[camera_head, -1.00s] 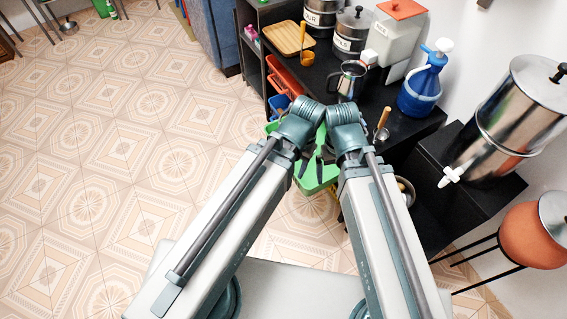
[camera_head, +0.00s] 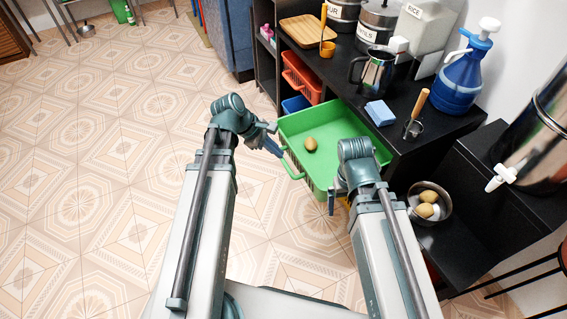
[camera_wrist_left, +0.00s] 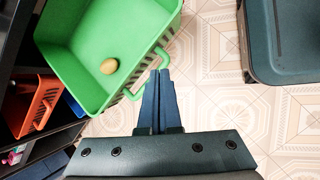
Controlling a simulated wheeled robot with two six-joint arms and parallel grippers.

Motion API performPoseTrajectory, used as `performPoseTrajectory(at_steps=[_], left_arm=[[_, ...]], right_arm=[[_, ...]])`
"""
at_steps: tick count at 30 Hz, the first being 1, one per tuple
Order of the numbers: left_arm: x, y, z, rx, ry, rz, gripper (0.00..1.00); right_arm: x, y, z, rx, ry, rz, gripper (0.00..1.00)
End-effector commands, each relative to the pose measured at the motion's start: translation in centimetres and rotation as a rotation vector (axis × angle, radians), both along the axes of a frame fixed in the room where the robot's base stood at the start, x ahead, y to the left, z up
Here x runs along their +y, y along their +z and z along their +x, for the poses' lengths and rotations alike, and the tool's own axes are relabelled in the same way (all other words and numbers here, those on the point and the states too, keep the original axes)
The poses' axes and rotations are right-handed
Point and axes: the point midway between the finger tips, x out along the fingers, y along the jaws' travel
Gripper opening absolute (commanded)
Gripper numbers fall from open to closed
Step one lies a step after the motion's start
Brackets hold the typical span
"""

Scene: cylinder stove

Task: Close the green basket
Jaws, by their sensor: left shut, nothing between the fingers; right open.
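The green basket (camera_head: 350,124) is pulled out from the black shelf unit, with one potato (camera_head: 310,144) inside. A handle (camera_head: 291,163) sticks out from its front side. My left gripper (camera_head: 280,152) is shut and empty, close to the handle. In the left wrist view the fingertips (camera_wrist_left: 160,72) are beside the handle of the basket (camera_wrist_left: 85,50); I cannot tell whether they touch it. My right gripper (camera_head: 340,188) is at the near right corner of the basket, its fingers mostly hidden by its wrist.
A red-orange basket (camera_head: 301,78) and a blue one (camera_head: 295,105) sit in the shelf beyond. The black counter (camera_head: 400,110) holds a kettle, a blue sponge and a blue jug. A bowl with potatoes (camera_head: 430,203) stands right of my right arm.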

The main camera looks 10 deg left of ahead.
Motion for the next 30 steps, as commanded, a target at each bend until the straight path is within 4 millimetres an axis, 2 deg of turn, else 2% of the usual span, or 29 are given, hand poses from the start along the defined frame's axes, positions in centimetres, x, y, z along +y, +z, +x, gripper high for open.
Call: performPoseTrajectory(at_steps=[1, 3, 7, 12, 20, 23, 30], left_arm=[[1.9, -2.7, 1.0, 0.019, 0.123, -0.061, 0.0], [3.8, -3.7, 2.0, 0.05, 0.279, -0.15, 0.0], [6.9, -4.8, 3.2, 0.098, 0.502, -0.292, 0.0], [9.1, -5.1, 3.9, 0.135, 0.654, -0.4, 0.0], [9.4, -5.1, 4.1, 0.146, 0.686, -0.424, 0.0], [8.9, -5.9, 4.6, 0.146, 0.683, -0.423, 0.0], [6.3, -9.4, 6.8, 0.145, 0.68, -0.421, 0.0]], right_arm=[[0.0, -3.3, 0.0, 0.0, 0.0, -0.001, 1.0], [0.0, -5.1, 0.0, 0.0, 0.0, -0.001, 1.0], [0.0, -7.5, 0.0, -0.001, 0.001, -0.002, 1.0], [0.0, -8.8, 0.0, -0.001, 0.001, -0.002, 1.0], [-0.1, -9.1, 0.0, -0.001, 0.001, -0.003, 1.0], [-0.1, -9.9, 0.0, -0.001, 0.001, -0.004, 1.0], [-0.2, -13.3, 0.1, -0.003, 0.004, -0.007, 1.0]])
